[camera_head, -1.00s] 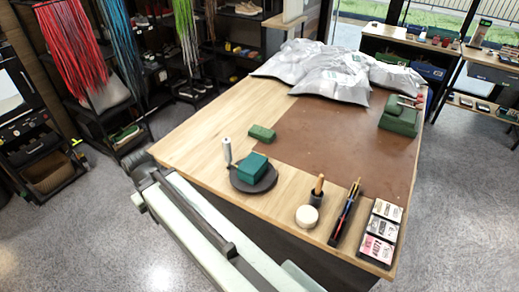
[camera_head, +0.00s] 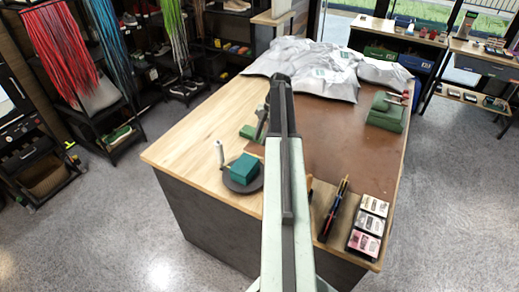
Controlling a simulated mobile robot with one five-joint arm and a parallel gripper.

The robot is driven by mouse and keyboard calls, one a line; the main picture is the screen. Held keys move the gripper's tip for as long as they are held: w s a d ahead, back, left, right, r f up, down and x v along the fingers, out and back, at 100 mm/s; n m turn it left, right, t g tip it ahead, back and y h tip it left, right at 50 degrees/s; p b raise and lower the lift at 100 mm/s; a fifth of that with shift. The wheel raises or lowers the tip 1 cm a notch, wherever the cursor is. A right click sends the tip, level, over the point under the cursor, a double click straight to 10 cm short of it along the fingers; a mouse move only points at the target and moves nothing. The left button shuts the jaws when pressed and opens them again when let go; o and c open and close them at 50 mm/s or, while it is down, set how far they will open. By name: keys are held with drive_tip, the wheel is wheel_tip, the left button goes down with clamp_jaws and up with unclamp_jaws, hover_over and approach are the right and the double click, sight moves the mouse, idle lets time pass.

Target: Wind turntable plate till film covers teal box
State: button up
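The teal box (camera_head: 245,168) sits on the dark round turntable plate (camera_head: 232,186) near the table's left front edge. A pale upright cylinder (camera_head: 220,154) stands at the plate's left rim; I cannot tell whether it is the film roll or a handle. No film shows on the visible faces of the box. My arm reaches over the table, to the right of the plate. My gripper (camera_head: 262,122) seems to be the dark part near the arm's far end, beyond the box and apart from it. Its fingers are too small and dark to read.
A green block (camera_head: 250,133) lies behind the plate, close to my gripper. Pens in a dark holder (camera_head: 333,212) and a card tray (camera_head: 368,228) are at the right front. The brown mat (camera_head: 340,140) is mostly clear.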

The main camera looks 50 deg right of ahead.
drive_tip(key=b+x, duration=0.7)
drive_tip(key=x, duration=0.1)
drive_tip(key=shift+b, duration=0.3)
drive_tip(key=shift+r, duration=0.1)
clamp_jaws()
idle(1.0)
drive_tip(key=shift+w+d, duration=0.15)
drive_tip(key=shift+d, duration=0.1)
drive_tip(key=shift+a, duration=0.15)
